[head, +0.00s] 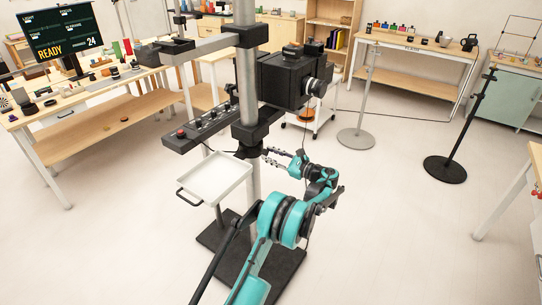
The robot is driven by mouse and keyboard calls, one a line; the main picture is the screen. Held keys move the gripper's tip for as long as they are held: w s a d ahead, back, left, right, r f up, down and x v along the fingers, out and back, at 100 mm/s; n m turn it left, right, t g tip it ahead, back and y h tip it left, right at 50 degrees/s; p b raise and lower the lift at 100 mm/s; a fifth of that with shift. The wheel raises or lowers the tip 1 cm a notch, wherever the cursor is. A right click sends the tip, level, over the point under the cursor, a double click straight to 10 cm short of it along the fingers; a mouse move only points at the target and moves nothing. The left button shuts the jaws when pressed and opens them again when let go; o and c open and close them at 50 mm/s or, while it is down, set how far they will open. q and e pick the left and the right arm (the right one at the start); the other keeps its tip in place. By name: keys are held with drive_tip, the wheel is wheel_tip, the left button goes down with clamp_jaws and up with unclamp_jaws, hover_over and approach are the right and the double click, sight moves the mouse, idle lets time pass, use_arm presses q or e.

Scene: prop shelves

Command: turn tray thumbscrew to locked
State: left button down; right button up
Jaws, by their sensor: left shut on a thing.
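A white tray (216,181) with a black handle at its left sits on the grey column (247,90). A dark clamp (249,139) wraps the column just above the tray. My left gripper (266,156) reaches in from the right on a teal arm, its fingers at the column beside the small dark parts below the clamp, near the tray's upper right corner. The fingers are shut on a small part there, apparently the tray thumbscrew. The thumbscrew is too small and covered to make out, so its turn position cannot be read. My right gripper is not in view.
A black box camera (286,79) hangs on the column above my gripper. A control bar (207,130) with a red button juts left above the tray. A black base plate (250,258) lies below. Two thin stands (357,137) (446,168) stand right, with open floor between.

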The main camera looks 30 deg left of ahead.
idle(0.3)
use_arm(q)
drive_tip(key=c, duration=1.2)
unclamp_jaws()
drive_tip(key=d, duration=1.2)
drive_tip(key=shift+s, duration=0.45)
drive_tip(key=shift+r, duration=0.1)
